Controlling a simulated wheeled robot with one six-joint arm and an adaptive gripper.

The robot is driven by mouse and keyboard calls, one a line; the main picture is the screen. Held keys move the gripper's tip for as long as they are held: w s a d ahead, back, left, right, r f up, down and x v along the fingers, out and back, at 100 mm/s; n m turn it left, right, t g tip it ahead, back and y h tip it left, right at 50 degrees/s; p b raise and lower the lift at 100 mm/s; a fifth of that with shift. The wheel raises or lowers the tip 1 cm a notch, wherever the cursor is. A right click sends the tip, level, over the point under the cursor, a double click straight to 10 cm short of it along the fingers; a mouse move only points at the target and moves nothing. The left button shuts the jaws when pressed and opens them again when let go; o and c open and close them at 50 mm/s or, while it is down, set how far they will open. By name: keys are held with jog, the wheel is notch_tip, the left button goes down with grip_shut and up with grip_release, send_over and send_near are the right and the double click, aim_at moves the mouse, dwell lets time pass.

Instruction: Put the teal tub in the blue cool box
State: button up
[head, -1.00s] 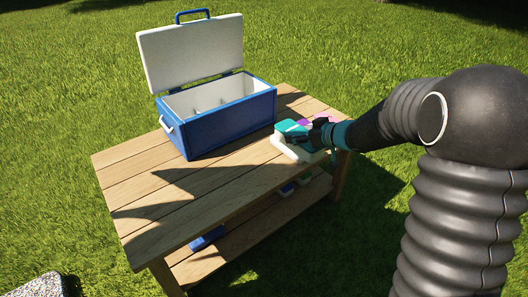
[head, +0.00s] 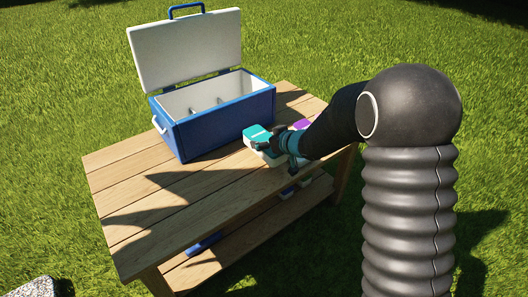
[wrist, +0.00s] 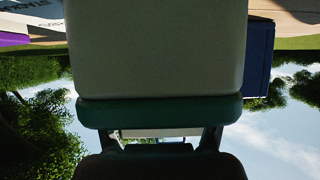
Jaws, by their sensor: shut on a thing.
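The teal tub (head: 258,134) has a teal lid and a pale body. My gripper (head: 284,144) is shut on it in the head view, just right of the blue cool box's near right corner. In the wrist view the tub (wrist: 156,50) fills the middle, with its pale body above and its teal lid nearest the fingers. The blue cool box (head: 226,124) stands on the wooden table with its white-lined lid open and tilted back. Its inside shows dividers. A blue side of the box (wrist: 259,60) shows at the right of the wrist view.
A purple-lidded tub (head: 301,125) stands behind my gripper at the table's right end. The wooden table (head: 150,222) is clear at the front left. A lower shelf (head: 215,258) holds a few small things. Grass surrounds the table.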

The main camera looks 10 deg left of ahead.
jog(key=shift+a+f, duration=0.25)
jog(key=shift+f, duration=0.15)
jog(key=shift+f+b, duration=0.5)
jog(key=shift+f, duration=1.15)
jog(key=shift+f, duration=0.1)
jog(key=shift+f, duration=0.1)
jog(key=o, duration=1.4)
jog(key=shift+o, duration=0.2)
jog(key=shift+s+d+r, duration=0.1)
jog(key=shift+d+r, duration=0.1)
jog(key=shift+r, duration=0.1)
jog(key=p+v, duration=0.1)
jog(key=v, duration=1)
jog(key=shift+s+d, duration=0.2)
jog(key=shift+s, duration=0.05)
